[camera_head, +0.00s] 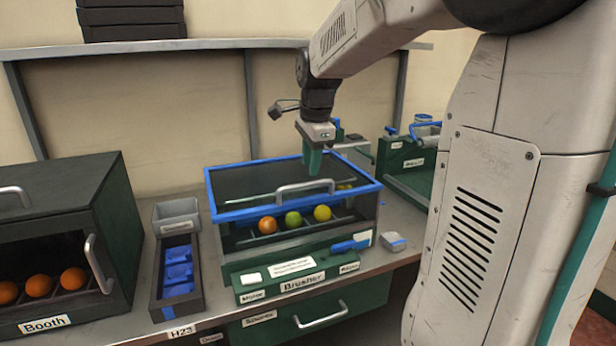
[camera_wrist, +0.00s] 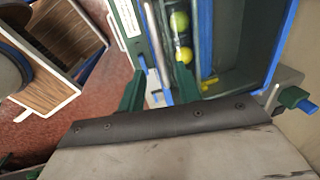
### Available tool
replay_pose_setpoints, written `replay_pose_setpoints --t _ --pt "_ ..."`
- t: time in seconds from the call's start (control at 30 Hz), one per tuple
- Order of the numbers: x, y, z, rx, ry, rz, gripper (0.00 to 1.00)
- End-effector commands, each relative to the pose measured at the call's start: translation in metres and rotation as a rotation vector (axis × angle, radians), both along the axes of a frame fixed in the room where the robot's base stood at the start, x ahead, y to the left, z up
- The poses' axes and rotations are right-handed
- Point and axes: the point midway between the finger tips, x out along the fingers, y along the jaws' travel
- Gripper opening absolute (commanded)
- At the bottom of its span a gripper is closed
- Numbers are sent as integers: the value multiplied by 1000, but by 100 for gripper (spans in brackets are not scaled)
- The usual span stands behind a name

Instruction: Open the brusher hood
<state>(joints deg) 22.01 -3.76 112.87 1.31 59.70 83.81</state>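The brusher (camera_head: 310,262) stands mid-table in the head view, with its name label on the green front. Its hood is a clear panel in a blue frame (camera_head: 240,213) with a pale bar handle (camera_head: 304,187). The hood looks shut over the box. An orange, a greenish and a yellow fruit show inside. My gripper (camera_head: 312,172) hangs over the hood, fingers pointing down, near the handle; I cannot tell whether it touches. In the wrist view its two green fingers (camera_wrist: 161,75) are apart, with nothing seen held between them. The handle is not clear there.
A dark booth (camera_head: 70,225) with oranges stands at the left. A narrow tray with blue pieces (camera_head: 178,275) and a grey bin (camera_head: 176,215) lie between it and the brusher. A blue lever (camera_head: 350,245) and a small grey block (camera_head: 393,242) sit at the brusher's front right. Another green machine (camera_head: 410,165) stands behind right.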

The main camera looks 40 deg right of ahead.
Motion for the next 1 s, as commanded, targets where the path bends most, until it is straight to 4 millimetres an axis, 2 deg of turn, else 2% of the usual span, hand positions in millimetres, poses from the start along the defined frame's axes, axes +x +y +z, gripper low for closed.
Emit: replay_pose_setpoints --t 0.1,0.3,0.63,0.67,0.77,0.8,1.0 --pt "3 -1 -21 1 3 1 34" --pt "8 -2 -42 0 1 3 34" --pt "9 -2 -48 -1 0 3 34" --pt "9 -2 -48 -1 0 3 31" --pt "9 -2 -48 -1 0 4 3" --pt "9 -2 -48 -1 0 4 0" --pt "9 -2 -46 -1 -1 4 0"
